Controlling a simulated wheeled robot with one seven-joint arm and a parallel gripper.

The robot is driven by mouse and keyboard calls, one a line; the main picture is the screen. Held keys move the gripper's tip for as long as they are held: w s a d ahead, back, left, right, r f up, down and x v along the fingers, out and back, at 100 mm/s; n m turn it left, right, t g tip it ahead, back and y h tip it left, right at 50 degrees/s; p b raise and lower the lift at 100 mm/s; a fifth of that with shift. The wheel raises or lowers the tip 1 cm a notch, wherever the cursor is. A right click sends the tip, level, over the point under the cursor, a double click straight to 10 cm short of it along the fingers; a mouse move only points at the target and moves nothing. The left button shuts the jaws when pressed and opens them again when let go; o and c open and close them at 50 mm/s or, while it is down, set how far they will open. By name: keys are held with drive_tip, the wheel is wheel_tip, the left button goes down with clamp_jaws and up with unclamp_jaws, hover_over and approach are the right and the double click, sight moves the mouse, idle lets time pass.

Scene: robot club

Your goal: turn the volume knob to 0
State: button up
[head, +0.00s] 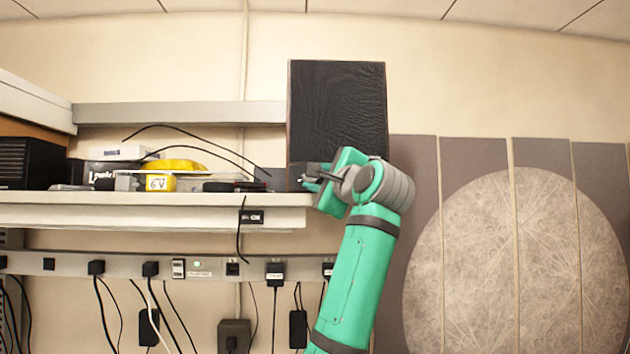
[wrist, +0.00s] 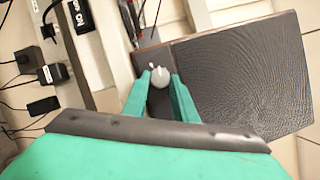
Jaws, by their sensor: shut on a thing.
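The volume knob (wrist: 160,78) is a small light grey knob on the lower strip of a dark speaker's front, seen in the wrist view. A small pointer or mark shows at its upper left; I cannot read any scale. The speaker (head: 338,112), a tall black textured box with brown edges, stands at the right end of the shelf; it also shows in the wrist view (wrist: 245,75). My gripper (wrist: 161,84) is shut on the knob, one green finger on each side. In the head view my gripper (head: 312,183) is at the speaker's lower front, hiding the knob.
The shelf (head: 150,199) holds a yellow item (head: 172,166), a 6 V battery (head: 160,184) and a black box (head: 30,163) left of the speaker. Thin cables arch above them. A power rail (head: 130,267) with several plugs runs below. A moon picture (head: 515,260) hangs at right.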

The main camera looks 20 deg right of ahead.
drive_tip(key=n+g, duration=0.2)
drive_tip(key=n, duration=0.2)
drive_tip(key=shift+r+n, duration=0.15)
drive_tip(key=shift+n, duration=0.25)
idle(0.4)
drive_tip(key=o, duration=0.8)
drive_tip(key=shift+c, duration=0.2)
drive_tip(key=s+d, duration=0.1)
drive_tip(key=s, duration=0.9)
drive_tip(key=shift+s, duration=0.35)
drive_tip(key=shift+w, duration=0.1)
